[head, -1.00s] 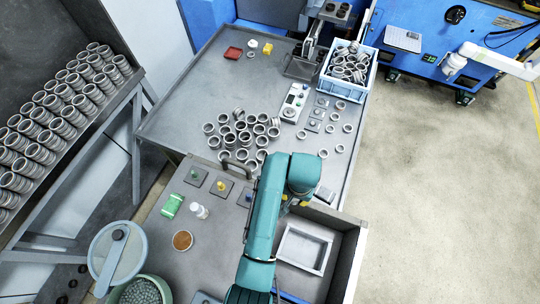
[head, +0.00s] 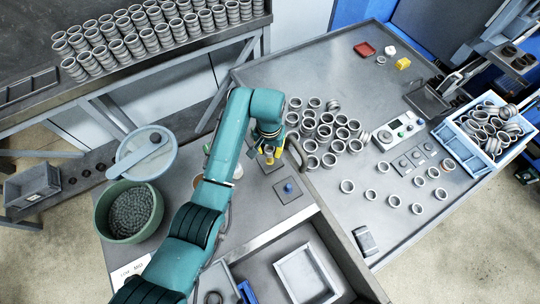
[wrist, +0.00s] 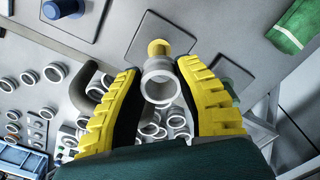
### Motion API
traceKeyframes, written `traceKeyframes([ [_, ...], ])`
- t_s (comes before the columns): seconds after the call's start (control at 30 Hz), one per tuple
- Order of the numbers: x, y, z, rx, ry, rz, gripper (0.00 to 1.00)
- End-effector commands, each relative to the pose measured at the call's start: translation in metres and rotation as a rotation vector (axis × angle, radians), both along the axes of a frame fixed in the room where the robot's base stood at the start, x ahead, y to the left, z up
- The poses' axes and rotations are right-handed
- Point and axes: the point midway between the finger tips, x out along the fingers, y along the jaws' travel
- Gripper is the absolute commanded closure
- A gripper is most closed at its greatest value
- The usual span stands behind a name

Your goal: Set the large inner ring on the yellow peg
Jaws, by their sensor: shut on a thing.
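My gripper (wrist: 158,78) has yellow fingers with dark pads, shut on a light grey metal ring (wrist: 157,88). The yellow peg (wrist: 158,47) stands on its square grey plate (wrist: 130,30), just past the ring in the wrist view. The ring appears close to the peg and nearly in line with it; I cannot tell whether they touch. In the head view my gripper (head: 269,153) is over the yellow peg's plate (head: 265,166), and the arm and fingers hide the peg and most of the ring.
The blue peg (head: 289,188) stands on a plate nearby. A curved handle (head: 297,152) rises close right of my gripper. Loose rings (head: 325,130) crowd the bench beyond. An empty tray (head: 305,275) is in front, and a green bowl (head: 130,212) stands left.

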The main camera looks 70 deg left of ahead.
Motion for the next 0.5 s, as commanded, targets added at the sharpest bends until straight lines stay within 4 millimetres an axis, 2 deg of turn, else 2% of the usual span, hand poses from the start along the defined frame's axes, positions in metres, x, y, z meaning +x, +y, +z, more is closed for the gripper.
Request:
traceKeyframes([
  [0.03, 0.000, 0.000, -0.010, 0.000, 0.000, -0.001, 1.00],
  [0.17, 0.001, 0.000, -0.025, 0.002, -0.001, -0.001, 1.00],
  [0.33, 0.001, 0.000, -0.053, 0.001, -0.001, -0.002, 1.00],
  [0.5, 0.001, 0.001, -0.057, 0.005, -0.003, -0.002, 1.00],
])
